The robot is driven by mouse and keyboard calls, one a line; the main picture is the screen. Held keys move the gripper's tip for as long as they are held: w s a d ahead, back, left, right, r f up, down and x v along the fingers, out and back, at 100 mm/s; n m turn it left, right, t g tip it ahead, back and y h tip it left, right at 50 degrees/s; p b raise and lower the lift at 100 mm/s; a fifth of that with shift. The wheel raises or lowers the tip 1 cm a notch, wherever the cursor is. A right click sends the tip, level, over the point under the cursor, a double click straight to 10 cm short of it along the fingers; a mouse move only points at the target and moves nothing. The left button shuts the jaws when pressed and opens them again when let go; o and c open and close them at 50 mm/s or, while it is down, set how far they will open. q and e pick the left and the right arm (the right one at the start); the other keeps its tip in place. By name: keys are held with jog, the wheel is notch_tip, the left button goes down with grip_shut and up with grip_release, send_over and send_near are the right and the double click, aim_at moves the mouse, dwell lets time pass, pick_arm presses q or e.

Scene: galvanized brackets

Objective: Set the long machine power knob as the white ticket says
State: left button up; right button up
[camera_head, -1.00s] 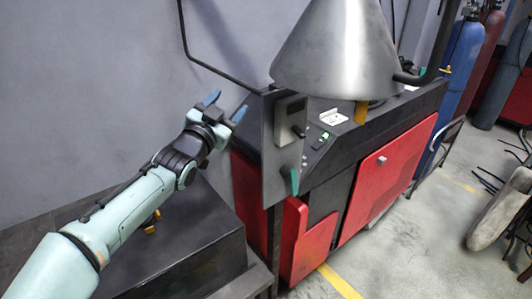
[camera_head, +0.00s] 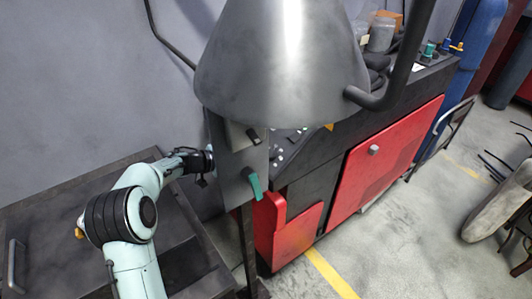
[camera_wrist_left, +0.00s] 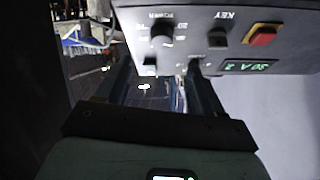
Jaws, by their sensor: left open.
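The grey control panel (camera_head: 228,170) stands at the machine's left end, and its face shows upside down in the left wrist view (camera_wrist_left: 285,18). A round black knob (camera_wrist_left: 162,31) with scale marks and a key switch (camera_wrist_left: 217,38) sit on it. In the head view the left gripper (camera_head: 207,162) is at the panel's left edge, fingertips hidden. I cannot make out the white ticket or its writing. My right gripper is out of view.
A large metal cone (camera_head: 280,60) hangs over the machine and hides part of its top. A teal-handled lever (camera_head: 254,186) sticks out of the panel. The panel also bears a red-orange button (camera_wrist_left: 262,35) and a green display (camera_wrist_left: 247,66). Red doors (camera_head: 385,160) front the machine.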

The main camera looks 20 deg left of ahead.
aim_at(270, 155)
pick_arm(q)
jog(key=x, duration=1)
jog(key=shift+w+p, duration=0.25)
jog(key=shift+p, duration=0.15)
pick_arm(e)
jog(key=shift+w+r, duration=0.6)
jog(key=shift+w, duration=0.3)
pick_arm(q)
jog(key=shift+c, duration=0.3)
jog(key=c, duration=1)
